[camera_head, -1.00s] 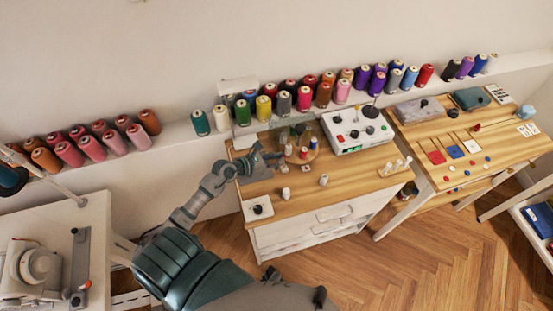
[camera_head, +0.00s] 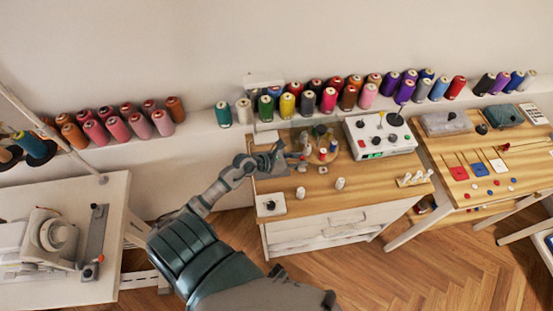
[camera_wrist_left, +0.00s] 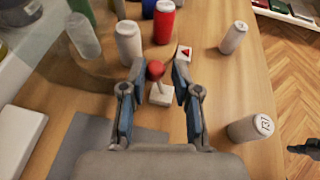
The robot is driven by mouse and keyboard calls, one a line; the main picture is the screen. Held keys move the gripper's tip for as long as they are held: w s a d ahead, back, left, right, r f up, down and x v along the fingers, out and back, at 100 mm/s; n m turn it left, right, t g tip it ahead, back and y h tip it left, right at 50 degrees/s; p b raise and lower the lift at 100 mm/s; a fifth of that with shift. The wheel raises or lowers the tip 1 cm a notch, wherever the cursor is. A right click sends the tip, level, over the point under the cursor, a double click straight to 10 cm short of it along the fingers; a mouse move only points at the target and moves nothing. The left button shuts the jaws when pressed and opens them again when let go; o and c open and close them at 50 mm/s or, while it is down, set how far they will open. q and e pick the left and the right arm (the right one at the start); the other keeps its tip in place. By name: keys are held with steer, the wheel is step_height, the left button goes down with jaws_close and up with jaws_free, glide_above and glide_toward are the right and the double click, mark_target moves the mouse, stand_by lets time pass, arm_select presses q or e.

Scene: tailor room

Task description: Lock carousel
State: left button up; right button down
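The carousel (camera_head: 328,157), a round wooden stand with spools on it, is at the back of the middle wooden table. My left gripper (camera_head: 284,158) is low over the table at its left side. In the left wrist view its fingers (camera_wrist_left: 154,84) are apart, with a small red-knobbed lever (camera_wrist_left: 155,71) on a white base (camera_wrist_left: 160,95) between them. I cannot tell whether a finger touches the lever. A small white plate with a red triangle (camera_wrist_left: 184,53) lies just beyond.
White spools stand close by (camera_wrist_left: 128,42), (camera_wrist_left: 234,37), (camera_wrist_left: 250,127), and a red spool (camera_wrist_left: 164,21) is ahead. A control box (camera_head: 380,136) stands right of the carousel. A square white unit with a dark knob (camera_head: 270,205) is at the table's front left corner.

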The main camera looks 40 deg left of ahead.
arm_select(q)
steer(key=shift+p+v, duration=0.3)
steer(key=shift+v, duration=2.55)
steer(key=p+v, duration=0.2)
steer(key=v, duration=1.2)
steer(key=shift+a, duration=0.15)
steer(key=shift+s+r, duration=0.15)
steer(key=v, duration=1.2)
steer(key=shift+o, duration=1.4)
